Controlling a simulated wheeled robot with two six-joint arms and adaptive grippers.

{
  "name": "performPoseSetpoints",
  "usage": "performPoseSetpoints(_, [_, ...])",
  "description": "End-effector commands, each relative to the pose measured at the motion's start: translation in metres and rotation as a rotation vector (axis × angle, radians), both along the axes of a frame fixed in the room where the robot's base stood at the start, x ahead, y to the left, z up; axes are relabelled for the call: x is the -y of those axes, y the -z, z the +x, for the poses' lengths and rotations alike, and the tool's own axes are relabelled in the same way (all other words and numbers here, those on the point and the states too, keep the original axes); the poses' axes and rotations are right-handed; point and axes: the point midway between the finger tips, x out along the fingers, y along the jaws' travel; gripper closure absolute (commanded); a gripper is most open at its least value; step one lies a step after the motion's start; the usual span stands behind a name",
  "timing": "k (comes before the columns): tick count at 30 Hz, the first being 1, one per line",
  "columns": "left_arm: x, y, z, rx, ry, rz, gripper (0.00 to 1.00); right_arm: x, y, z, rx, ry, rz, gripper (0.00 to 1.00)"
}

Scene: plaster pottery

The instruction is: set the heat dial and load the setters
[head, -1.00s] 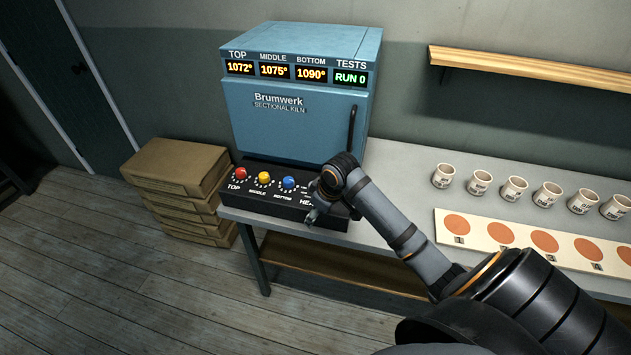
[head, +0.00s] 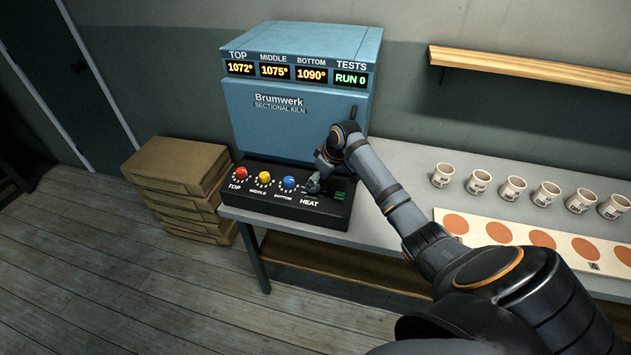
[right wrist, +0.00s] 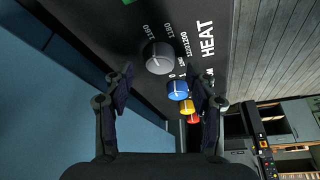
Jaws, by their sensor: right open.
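The grey heat dial (right wrist: 159,58) shows in the right wrist view, on the black panel beside the word HEAT. It has a light pointer line and numbers around it. My right gripper (head: 317,180) is at the heat end of the control panel (head: 270,205) in the head view and partly covers the dial there. In the right wrist view its two fingers (right wrist: 160,90) are apart with nothing held, and the dial appears beyond the gap between them. I cannot tell whether they touch it. The white board (head: 446,217) with numbered orange discs lies on the bench. My left gripper is out of view.
The blue kiln (head: 285,125) stands behind the panel, its display reading RUN 0. Red (head: 240,173), yellow (head: 264,178) and blue (head: 289,183) knobs sit left of the dial. Several labelled white cups (head: 513,188) line the bench. Boxes (head: 180,175) are stacked at left.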

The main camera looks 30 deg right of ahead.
Motion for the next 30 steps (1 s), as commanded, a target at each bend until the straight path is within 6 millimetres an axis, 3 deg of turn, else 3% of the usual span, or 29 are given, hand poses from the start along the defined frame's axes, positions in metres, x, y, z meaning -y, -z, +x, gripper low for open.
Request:
performPoseSetpoints(6, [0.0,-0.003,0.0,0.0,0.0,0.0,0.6,-0.003,0.021,0.008,0.0,0.001,0.001,0.43])
performPoseSetpoints(14, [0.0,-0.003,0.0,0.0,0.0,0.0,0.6,-0.003,0.023,0.009,0.001,-0.001,-0.001,0.43])
performPoseSetpoints(26, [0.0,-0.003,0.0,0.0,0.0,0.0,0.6,-0.003,0.023,0.009,0.0,0.0,-0.001,0.95])
performPoseSetpoints(30, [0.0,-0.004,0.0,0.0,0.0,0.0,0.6,-0.003,0.023,0.009,0.0,0.004,-0.001,0.97])
